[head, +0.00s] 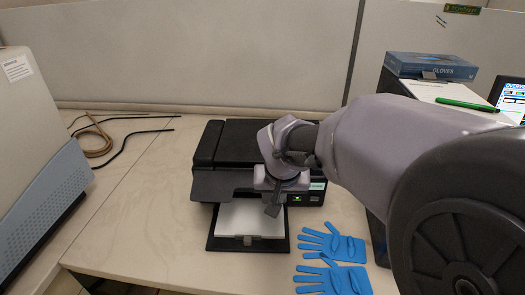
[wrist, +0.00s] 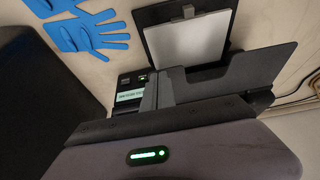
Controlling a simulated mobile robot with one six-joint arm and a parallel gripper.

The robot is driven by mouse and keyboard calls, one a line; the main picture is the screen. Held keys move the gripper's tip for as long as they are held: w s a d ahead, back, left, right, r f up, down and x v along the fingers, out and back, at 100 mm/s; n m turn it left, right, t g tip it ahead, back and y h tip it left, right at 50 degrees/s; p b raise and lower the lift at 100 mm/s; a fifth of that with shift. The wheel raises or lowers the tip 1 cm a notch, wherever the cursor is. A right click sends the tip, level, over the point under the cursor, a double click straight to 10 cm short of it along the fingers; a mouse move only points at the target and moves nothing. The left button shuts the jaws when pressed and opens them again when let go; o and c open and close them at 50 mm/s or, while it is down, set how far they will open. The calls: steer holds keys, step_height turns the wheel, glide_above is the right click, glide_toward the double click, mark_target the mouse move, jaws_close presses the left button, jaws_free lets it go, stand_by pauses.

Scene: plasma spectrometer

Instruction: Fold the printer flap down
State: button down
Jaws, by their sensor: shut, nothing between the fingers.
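The black printer (head: 240,140) stands on the light wooden bench. Its dark grey flap (head: 222,184) juts out at the front, above the output tray; I cannot tell its exact angle. The flap also shows in the wrist view (wrist: 240,75), right of my fingers. The tray (head: 222,243) sticks out below with white paper (head: 252,220) in it. My gripper (head: 273,209) is shut and empty, at the right part of the printer front, close to the flap. Its fingers show in the wrist view (wrist: 157,92). Whether they touch the flap is unclear, and my wrist hides part of the printer.
Blue gloves (head: 335,262) lie on the bench right of the tray. A large grey instrument (head: 40,150) stands at the left, with cables (head: 100,140) behind it. A glove box (head: 430,66) and a green pen (head: 468,104) are at the right.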

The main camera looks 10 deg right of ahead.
steer(key=shift+s+f+b, duration=0.2)
steer(key=shift+f+b, duration=0.5)
steer(key=shift+f, duration=0.2)
steer(key=s+p+v, duration=0.1)
steer(key=p+v, duration=0.5)
steer(key=v, duration=0.7)
steer(key=shift+s+a+f, duration=0.2)
steer(key=shift+s+f, duration=0.05)
steer(key=shift+f, duration=0.05)
steer(key=s+a+f+m+y+b, duration=0.1)
steer(key=s+a+f+y+b, duration=0.1)
steer(key=s, duration=1.3)
steer(key=shift+s+a+m+t+y, duration=0.2)
steer(key=shift+m+t+y, duration=0.2)
steer(key=shift+y, duration=0.2)
